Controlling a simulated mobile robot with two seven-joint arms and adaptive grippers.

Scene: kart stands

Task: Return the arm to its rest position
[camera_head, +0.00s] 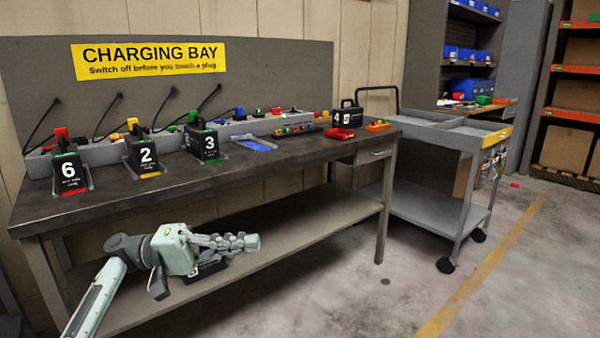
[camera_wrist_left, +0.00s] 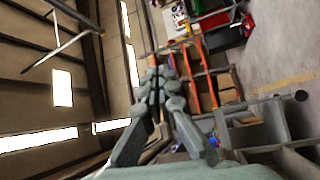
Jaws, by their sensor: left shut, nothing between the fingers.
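My left gripper (camera_head: 240,242) reaches in from the lower left in the head view, in front of the charging bench (camera_head: 190,172). It is below the level of the bench top and in front of the lower shelf. Its fingers point right, are shut together and hold nothing. In the left wrist view the closed fingers of the left gripper (camera_wrist_left: 160,75) show against the wall and distant shelving. My right gripper is not in view.
Black battery packs 6 (camera_head: 68,170), 2 (camera_head: 142,155) and 3 (camera_head: 203,143) stand along the bench; pack 4 (camera_head: 347,116) stands at its right end. A grey cart (camera_head: 440,130) is right of the bench. The floor (camera_head: 540,260) at right is open.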

